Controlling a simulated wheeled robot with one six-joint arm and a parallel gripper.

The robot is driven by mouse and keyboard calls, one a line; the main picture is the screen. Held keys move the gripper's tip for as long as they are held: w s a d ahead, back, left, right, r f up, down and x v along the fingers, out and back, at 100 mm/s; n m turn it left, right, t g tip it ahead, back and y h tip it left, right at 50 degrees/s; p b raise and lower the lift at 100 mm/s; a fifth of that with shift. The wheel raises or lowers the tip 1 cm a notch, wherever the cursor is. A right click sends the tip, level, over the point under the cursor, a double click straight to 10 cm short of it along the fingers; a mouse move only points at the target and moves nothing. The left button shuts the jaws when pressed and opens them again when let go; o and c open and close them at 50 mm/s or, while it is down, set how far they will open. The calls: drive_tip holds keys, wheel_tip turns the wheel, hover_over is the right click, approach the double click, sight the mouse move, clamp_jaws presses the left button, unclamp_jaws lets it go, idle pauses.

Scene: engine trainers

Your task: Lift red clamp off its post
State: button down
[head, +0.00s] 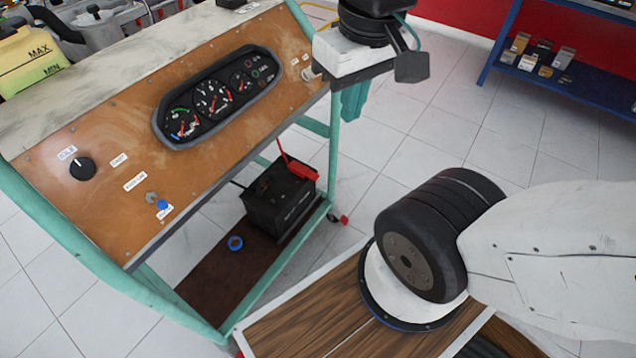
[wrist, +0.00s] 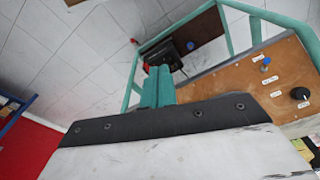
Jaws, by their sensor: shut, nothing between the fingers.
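The black battery (head: 280,200) stands on the lower shelf of the trolley and also shows in the wrist view (wrist: 163,54). The red clamp (head: 297,168) is on top of the battery in the head view, with a red part rising up and left from it. Whether it sits around its post is too small to tell. My gripper (head: 352,106) is shut and empty, fingers pointing down, above and to the right of the battery in the picture. In the wrist view its teal fingers (wrist: 159,80) are together, and the clamp cannot be made out clearly.
The trolley's wooden panel (head: 110,150) with gauges (head: 215,97) stands above the shelf. Teal frame legs (head: 334,130) rise beside the battery. A blue ring (head: 235,242) lies on the brown shelf (head: 208,272). A blue rack (head: 570,85) stands at the back right.

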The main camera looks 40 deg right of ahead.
drive_tip(key=w+d+f+m+g+y, duration=0.2)
drive_tip(key=w+f+m+g+y, duration=0.3)
drive_tip(key=w+f, duration=0.75)
drive_tip(key=w+d+f+m+t+y, duration=0.3)
drive_tip(key=w+f+m, duration=0.15)
drive_tip(key=f, duration=0.45)
drive_tip(key=w+d+f+m+t+y, duration=0.2)
drive_tip(key=w+d+f+m, duration=0.25)
drive_tip(key=f, duration=0.45)
drive_tip(key=w+d+f+m+t+y, duration=0.3)
drive_tip(key=w+f+m, duration=0.15)
drive_tip(key=f, duration=0.45)
drive_tip(key=d+f+m+t+h, duration=0.2)
drive_tip(key=d+f+m+t, duration=0.1)
drive_tip(key=f, duration=0.7)
drive_tip(key=d+f+m+t+h, duration=0.3)
drive_tip(key=f+m, duration=0.3)
drive_tip(key=f, duration=0.4)
drive_tip(key=s+d+f+m+t+h, duration=0.1)
drive_tip(key=d+f+m+t+h, duration=0.2)
drive_tip(key=f, duration=0.7)
drive_tip(key=shift+d+f+m, duration=0.3)
drive_tip(key=shift+d+m, duration=0.15)
drive_tip(key=shift+m, duration=0.2)
